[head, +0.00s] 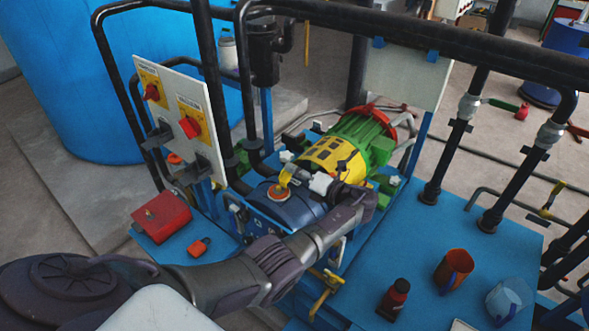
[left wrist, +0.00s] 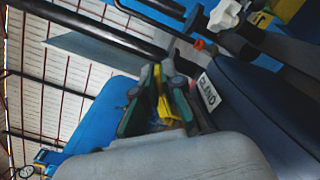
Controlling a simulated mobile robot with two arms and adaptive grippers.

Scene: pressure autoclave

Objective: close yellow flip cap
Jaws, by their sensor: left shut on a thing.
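The yellow flip cap (head: 285,176) stands raised at the right edge of a round orange-rimmed opening (head: 278,193) on top of the blue pump housing (head: 300,211). My left arm reaches in from the lower left, and its gripper (head: 304,178) is at the cap from the right side. In the left wrist view the dark green fingers (left wrist: 160,105) are closed around a yellow piece (left wrist: 165,98), which appears to be the cap. The fingers hide part of it, and the opening does not show clearly there. My right gripper is not in view.
A yellow and green motor (head: 345,148) sits just behind the cap. A panel with red switches (head: 178,115) stands to the left, with black pipes overhead.

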